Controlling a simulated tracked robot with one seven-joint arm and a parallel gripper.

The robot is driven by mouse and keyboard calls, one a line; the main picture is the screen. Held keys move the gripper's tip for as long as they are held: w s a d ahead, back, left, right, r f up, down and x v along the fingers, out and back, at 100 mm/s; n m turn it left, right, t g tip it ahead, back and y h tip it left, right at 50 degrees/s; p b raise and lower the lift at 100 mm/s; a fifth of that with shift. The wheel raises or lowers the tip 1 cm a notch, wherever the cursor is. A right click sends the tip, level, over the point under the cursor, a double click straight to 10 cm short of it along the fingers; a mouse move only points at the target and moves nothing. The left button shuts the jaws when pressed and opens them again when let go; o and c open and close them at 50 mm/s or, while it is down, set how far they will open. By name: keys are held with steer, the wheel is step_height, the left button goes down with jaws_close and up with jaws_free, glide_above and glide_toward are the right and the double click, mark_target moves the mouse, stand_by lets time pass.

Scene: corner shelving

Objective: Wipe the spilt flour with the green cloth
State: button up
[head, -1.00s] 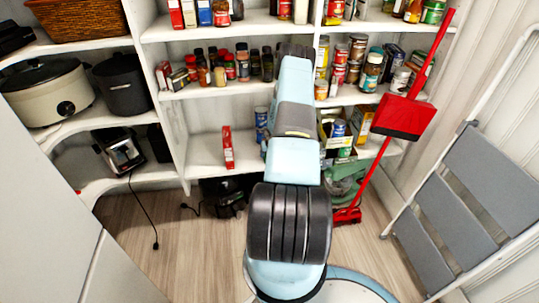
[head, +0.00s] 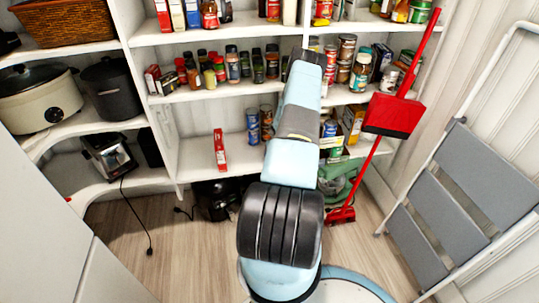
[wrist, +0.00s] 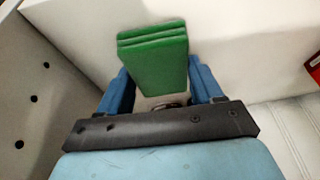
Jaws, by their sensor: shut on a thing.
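The green cloth (wrist: 154,52) is a folded, thick-looking pad in the wrist view. My gripper (wrist: 161,82) has its blue fingers on either side of the cloth and is shut on it. The cloth extends out past the fingertips in front of a pale surface. Whether the cloth touches that surface I cannot tell. In the head view my arm reaches toward the shelves and hides the gripper and the cloth. I cannot make out any spilt flour in either view.
White shelves (head: 190,160) hold jars, tins and a red box (head: 220,149). A red dustpan (head: 393,115) on a long handle and a grey step ladder (head: 445,195) stand at the right. A slow cooker (head: 40,100) and a black pot (head: 110,88) sit at the left.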

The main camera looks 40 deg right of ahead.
mark_target(260, 159)
steer(key=shift+s+d, duration=0.45)
steer(key=shift+d, duration=0.25)
steer(key=shift+s+d, duration=0.45)
steer(key=shift+d, duration=0.25)
steer(key=shift+s+d, duration=0.45)
steer(key=shift+d, duration=0.25)
steer(key=shift+w+a+f, duration=0.15)
steer(key=shift+w+a, duration=0.2)
steer(key=shift+a, duration=0.35)
steer(key=shift+w+a+f, duration=0.1)
steer(key=shift+w+a, duration=0.3)
steer(key=shift+a, duration=0.35)
steer(key=shift+w+a+f, duration=0.15)
steer(key=shift+w+a, duration=0.2)
steer(key=shift+a, duration=0.35)
steer(key=shift+w+a+r, duration=0.1)
steer(key=shift+w+a, duration=0.5)
steer(key=shift+a, duration=0.4)
steer(key=shift+w+a, duration=0.6)
steer(key=shift+a, duration=0.45)
steer(key=shift+w+a+r, duration=0.1)
steer(key=shift+w+a, duration=0.5)
steer(key=shift+a, duration=0.4)
steer(key=shift+d, duration=0.1)
steer(key=shift+w+d+r, duration=0.1)
steer(key=shift+d+r, duration=0.1)
steer(key=shift+r, duration=2.95)
steer(key=shift+r, duration=0.1)
